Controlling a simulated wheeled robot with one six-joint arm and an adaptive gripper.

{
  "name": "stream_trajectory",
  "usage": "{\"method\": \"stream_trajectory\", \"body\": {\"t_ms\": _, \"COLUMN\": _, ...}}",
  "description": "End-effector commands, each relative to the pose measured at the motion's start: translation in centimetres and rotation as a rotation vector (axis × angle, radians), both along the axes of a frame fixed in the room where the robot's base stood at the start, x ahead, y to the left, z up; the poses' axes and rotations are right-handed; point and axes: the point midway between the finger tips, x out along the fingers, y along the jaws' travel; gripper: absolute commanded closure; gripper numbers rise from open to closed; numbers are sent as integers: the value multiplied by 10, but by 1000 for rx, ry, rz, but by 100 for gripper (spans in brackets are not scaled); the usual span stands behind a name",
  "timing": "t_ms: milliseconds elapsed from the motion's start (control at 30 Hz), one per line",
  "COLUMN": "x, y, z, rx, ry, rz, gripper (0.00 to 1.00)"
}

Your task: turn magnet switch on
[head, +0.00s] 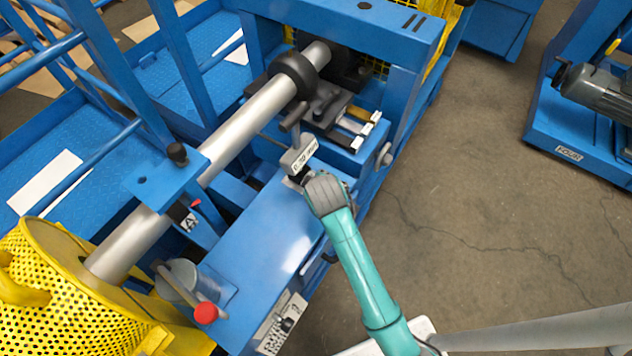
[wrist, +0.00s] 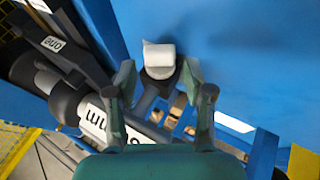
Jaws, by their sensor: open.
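My gripper (head: 301,180) is over the blue machine top, right beside a grey device with a white readout (head: 304,155) marked in mm. In the wrist view my gripper (wrist: 160,82) has its two fingers apart and empty. A dark grey knob with a pale flat top (wrist: 159,55) stands between and just beyond the fingertips, apparently not clamped. I cannot tell for certain that this knob is the magnet switch, nor which way it is set. The readout also shows in the wrist view (wrist: 96,122), partly covered by a finger. The head view hides the knob behind my gripper.
A steel shaft (head: 245,125) with a black collar (head: 294,72) crosses the machine. A yellow perforated guard (head: 65,320) stands at lower left. A red-knobbed lever (head: 205,313) rises near it. Several small handles (head: 363,125) lie behind the gripper.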

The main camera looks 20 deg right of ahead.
Motion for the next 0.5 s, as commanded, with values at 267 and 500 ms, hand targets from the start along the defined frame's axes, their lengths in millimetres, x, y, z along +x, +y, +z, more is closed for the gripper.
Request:
{"method": "stream_trajectory", "body": {"t_ms": 267, "x": 19, "y": -5, "z": -27, "rx": 1, "ry": 1, "rz": 0, "gripper": 48}}
{"method": "stream_trajectory", "body": {"t_ms": 500, "x": 22, "y": -6, "z": -31, "rx": 1, "ry": -1, "rz": 0, "gripper": 48}}
